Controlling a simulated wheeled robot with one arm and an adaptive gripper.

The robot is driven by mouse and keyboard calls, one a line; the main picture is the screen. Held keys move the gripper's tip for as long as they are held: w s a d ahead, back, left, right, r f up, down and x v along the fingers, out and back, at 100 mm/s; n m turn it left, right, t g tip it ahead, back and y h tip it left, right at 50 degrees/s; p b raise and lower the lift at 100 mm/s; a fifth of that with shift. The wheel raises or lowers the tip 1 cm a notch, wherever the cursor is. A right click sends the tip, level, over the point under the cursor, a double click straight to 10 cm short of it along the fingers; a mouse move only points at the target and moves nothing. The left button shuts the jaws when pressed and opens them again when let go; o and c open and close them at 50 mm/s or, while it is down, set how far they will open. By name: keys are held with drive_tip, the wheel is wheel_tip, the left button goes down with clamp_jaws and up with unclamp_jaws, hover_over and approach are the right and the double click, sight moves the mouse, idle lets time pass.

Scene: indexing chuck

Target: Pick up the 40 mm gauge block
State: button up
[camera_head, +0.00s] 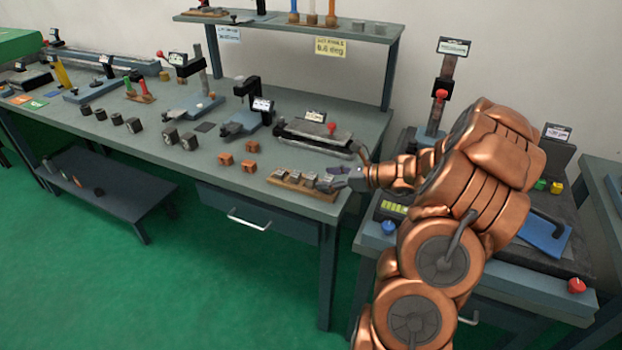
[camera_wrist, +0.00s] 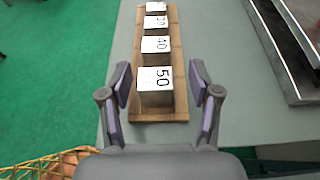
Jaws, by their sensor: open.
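The gauge block marked 40 (camera_wrist: 155,49) sits upright on a wooden board (camera_wrist: 179,70), second from the near end in the wrist view. The block marked 50 (camera_wrist: 154,92) is in front of it, nearest to me. My gripper (camera_wrist: 156,80) is open, with one finger on each side of the 50 block and no visible contact. The 40 block is beyond the fingertips. In the head view my gripper (camera_head: 325,181) is over the right end of the board (camera_head: 285,184), where the block markings are too small to read.
More gauge blocks (camera_wrist: 156,21) stand farther along the board. A grey metal plate device (camera_head: 314,142) lies behind the board. Orange blocks (camera_head: 249,166) sit to its left. The bench (camera_head: 220,180) is bare in front of them, and its front edge is close to the board.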

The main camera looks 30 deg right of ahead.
sight(315, 178)
drive_tip(key=w+a, duration=0.1)
drive_tip(key=w+a+p, duration=0.1)
drive_tip(key=w, duration=0.1)
drive_tip(key=shift+w+a+f, duration=0.25)
drive_tip(key=shift+a+f, duration=0.15)
drive_tip(key=shift+w+a+f+p, duration=0.2)
drive_tip(key=shift+w+f+p, duration=0.1)
drive_tip(key=shift+w, duration=0.1)
drive_tip(key=shift+c, duration=0.3)
clamp_jaws()
